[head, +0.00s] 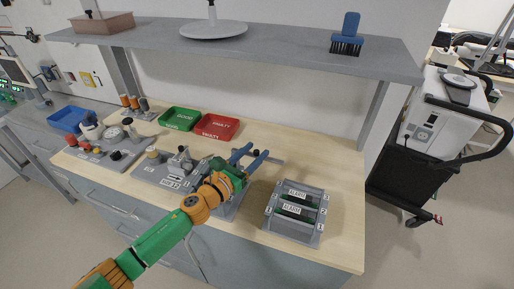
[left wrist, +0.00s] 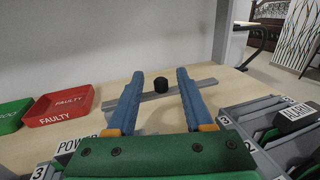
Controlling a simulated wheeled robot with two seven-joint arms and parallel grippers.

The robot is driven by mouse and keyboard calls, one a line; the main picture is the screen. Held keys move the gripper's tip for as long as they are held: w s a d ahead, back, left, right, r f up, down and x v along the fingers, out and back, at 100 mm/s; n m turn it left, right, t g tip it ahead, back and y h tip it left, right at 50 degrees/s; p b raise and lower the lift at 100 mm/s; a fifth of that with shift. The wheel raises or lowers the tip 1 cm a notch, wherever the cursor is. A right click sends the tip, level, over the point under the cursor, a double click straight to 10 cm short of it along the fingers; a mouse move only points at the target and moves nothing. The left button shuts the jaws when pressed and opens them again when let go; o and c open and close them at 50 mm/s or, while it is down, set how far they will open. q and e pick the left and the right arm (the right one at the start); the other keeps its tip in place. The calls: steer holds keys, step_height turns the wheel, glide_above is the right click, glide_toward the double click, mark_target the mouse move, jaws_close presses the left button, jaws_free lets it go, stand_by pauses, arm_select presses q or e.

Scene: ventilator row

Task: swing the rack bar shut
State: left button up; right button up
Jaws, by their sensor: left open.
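The rack bar (head: 275,160) is a thin grey bar with a black knob, lying beyond the rack under my left gripper. In the left wrist view the bar (left wrist: 205,83) runs crosswise and its black knob (left wrist: 160,85) shows between the fingers. My left gripper (head: 258,151) is open, its two blue fingers pointing toward the knob with a gap on each side. I cannot tell whether the fingertips reach the knob's depth. The rack under the gripper is mostly hidden by my arm; a POWER label (left wrist: 77,142) shows there. My right gripper is not in view.
A second grey rack (head: 310,239) with ALARM modules stands to the right. Red (head: 217,126) and green (head: 180,118) trays lie behind to the left. A grey shelf (head: 280,45) hangs above. Bare wooden bench (head: 345,205) is free at the far right.

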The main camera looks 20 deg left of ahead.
arm_select(q)
steer(key=shift+x, duration=0.8)
steer(key=shift+s, duration=0.2)
steer(key=shift+c, duration=0.5)
jaws_close()
